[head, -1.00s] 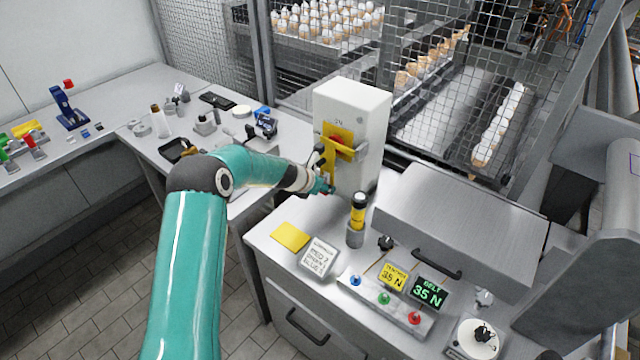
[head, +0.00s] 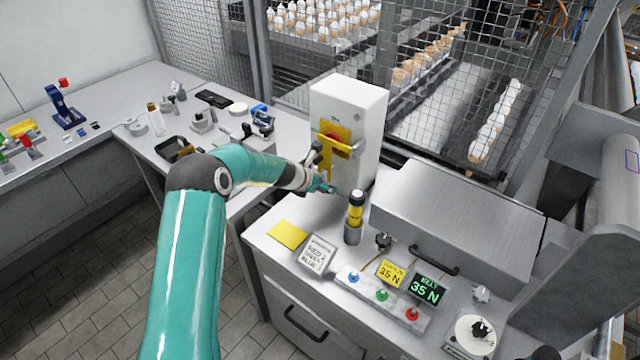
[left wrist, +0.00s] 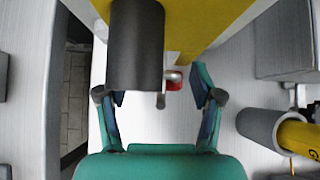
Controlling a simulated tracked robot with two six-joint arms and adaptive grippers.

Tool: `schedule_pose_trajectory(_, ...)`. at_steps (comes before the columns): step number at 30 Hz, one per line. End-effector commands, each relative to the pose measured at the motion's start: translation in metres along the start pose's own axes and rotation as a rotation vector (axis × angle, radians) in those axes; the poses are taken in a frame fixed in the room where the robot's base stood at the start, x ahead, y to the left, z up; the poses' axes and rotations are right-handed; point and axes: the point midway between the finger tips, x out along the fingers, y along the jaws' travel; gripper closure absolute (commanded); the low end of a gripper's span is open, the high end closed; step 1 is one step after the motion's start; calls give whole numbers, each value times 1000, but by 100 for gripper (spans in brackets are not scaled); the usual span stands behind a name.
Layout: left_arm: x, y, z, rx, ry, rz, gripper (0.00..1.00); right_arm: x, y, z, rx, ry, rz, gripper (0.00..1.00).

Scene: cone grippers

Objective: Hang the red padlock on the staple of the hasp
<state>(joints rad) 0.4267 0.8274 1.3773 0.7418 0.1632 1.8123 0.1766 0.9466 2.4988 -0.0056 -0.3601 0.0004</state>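A light grey box (head: 361,112) stands on the bench and carries a yellow hasp plate (head: 325,160) with a red part on its front. My left gripper (head: 325,188) is low in front of this box, just below the yellow plate. In the left wrist view its two fingers (left wrist: 160,98) are apart, with nothing clamped between them. A small red thing with a pale top, probably the red padlock (left wrist: 174,84), shows beyond the fingertips, partly hidden by a dark cylinder (left wrist: 137,45) and the yellow plate. I cannot tell whether it hangs or rests. My right gripper is not in view.
A grey cup with a yellow-and-black cylinder (head: 355,212) stands close to the right of my left gripper. A yellow pad (head: 288,235), a sign, and a panel with coloured knobs (head: 381,295) sit nearer. A metal cover (head: 460,215) stands at right.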

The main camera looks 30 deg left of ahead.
Motion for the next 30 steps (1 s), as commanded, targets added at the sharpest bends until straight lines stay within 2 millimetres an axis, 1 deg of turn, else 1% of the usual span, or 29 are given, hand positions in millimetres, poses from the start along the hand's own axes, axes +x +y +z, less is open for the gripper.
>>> schedule_pose_trajectory(8, -1, 0, 1, 1, -1, 0, 32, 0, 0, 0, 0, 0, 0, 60)
schedule_pose_trajectory(11, -6, 0, 1, 0, -2, 1, 32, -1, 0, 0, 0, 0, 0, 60)
schedule_pose_trajectory(13, -13, 0, 2, 0, -2, 1, 32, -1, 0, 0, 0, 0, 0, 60)
schedule_pose_trajectory(17, -34, 1, 2, 0, -2, 2, 32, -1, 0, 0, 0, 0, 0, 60)
schedule_pose_trajectory(24, -82, 1, 1, -1, -2, 2, 32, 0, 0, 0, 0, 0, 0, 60)
schedule_pose_trajectory(27, -99, 1, 1, 0, -2, 2, 32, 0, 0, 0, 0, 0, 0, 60)
schedule_pose_trajectory(30, -110, 0, 0, 1, -1, 1, 32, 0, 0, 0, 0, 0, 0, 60)
